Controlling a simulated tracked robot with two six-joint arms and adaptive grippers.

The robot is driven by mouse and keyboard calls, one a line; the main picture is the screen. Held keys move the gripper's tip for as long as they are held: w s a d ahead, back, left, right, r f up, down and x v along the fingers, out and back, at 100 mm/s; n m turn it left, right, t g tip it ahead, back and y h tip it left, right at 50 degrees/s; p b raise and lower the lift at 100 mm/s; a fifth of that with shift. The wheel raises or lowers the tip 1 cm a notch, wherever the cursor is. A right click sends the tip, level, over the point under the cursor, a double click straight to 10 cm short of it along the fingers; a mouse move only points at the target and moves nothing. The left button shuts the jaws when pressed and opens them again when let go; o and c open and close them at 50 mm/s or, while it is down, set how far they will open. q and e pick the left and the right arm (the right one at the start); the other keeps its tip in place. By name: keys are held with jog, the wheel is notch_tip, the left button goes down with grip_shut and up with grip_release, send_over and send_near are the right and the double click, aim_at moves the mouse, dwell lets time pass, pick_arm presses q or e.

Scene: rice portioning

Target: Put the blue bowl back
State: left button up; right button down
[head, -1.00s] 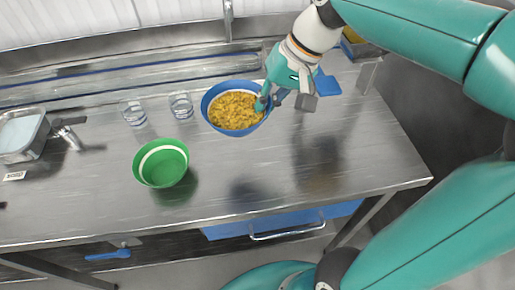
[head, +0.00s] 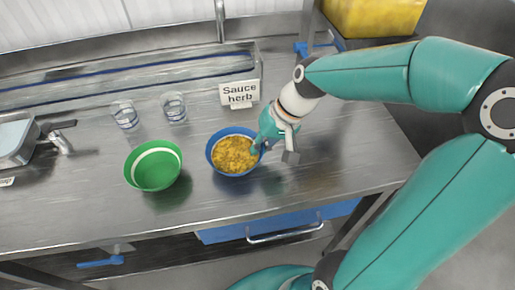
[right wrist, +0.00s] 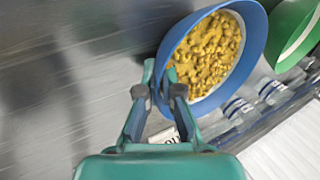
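The blue bowl (head: 212,160), filled with yellow-orange food, is upright or nearly so near the middle of the steel table. It also shows in the right wrist view (right wrist: 258,40). My right gripper (head: 262,146) is at the right side of the bowl. In the right wrist view its two fingers (right wrist: 161,85) close on the bowl's rim, one on each side. I cannot tell whether the bowl touches the table or hangs just above it. My left gripper is not in view.
A green bowl (head: 153,168) stands left of the blue bowl. Two glasses (head: 174,108) and a "Sauce herb" sign (head: 240,94) stand behind. A yellow bin (head: 375,16) is at the back right. The table's front and right (head: 350,165) are clear.

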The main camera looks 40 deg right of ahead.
jog(key=c, duration=1.3)
grip_release()
jog(key=shift+r, duration=0.1)
jog(key=v, duration=1.2)
jog(key=shift+s+p, duration=0.15)
jog(key=shift+p, duration=0.25)
